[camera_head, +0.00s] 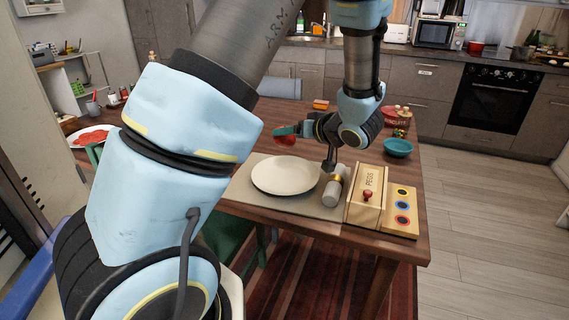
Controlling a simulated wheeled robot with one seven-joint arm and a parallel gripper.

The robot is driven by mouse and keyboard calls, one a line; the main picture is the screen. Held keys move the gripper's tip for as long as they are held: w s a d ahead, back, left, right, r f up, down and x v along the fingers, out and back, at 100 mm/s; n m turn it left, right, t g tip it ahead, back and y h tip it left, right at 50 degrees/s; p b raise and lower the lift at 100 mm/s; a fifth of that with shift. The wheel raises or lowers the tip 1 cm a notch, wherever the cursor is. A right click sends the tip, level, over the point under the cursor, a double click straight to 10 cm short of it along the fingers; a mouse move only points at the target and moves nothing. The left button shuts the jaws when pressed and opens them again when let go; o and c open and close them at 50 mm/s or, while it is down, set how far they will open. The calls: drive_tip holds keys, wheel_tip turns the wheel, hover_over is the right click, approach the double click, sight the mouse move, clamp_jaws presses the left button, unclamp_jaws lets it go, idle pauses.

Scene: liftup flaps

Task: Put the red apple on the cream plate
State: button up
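The cream plate (286,176) lies on a grey mat near the front of the wooden table. My gripper (288,138) is above and behind the plate, with its fingers pointing left. The red apple (285,141) shows at its fingertips and appears to be held between them, above the table. Part of the apple is hidden by a finger. The plate's visible surface is bare.
Right of the plate are a white and gold cylinder (333,188), a wooden box marked PEGS (366,200) and a wooden board with coloured rings (402,219). A teal bowl (398,148) stands behind them. An orange block (321,104) lies farther back.

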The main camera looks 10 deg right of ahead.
wheel_tip(320, 180, down, 9)
drive_tip(key=shift+f, duration=0.2)
idle(0.3)
drive_tip(key=shift+f, duration=0.2)
drive_tip(key=o, duration=1.4)
drive_tip(key=shift+o, duration=0.2)
drive_tip(key=shift+r, duration=0.1)
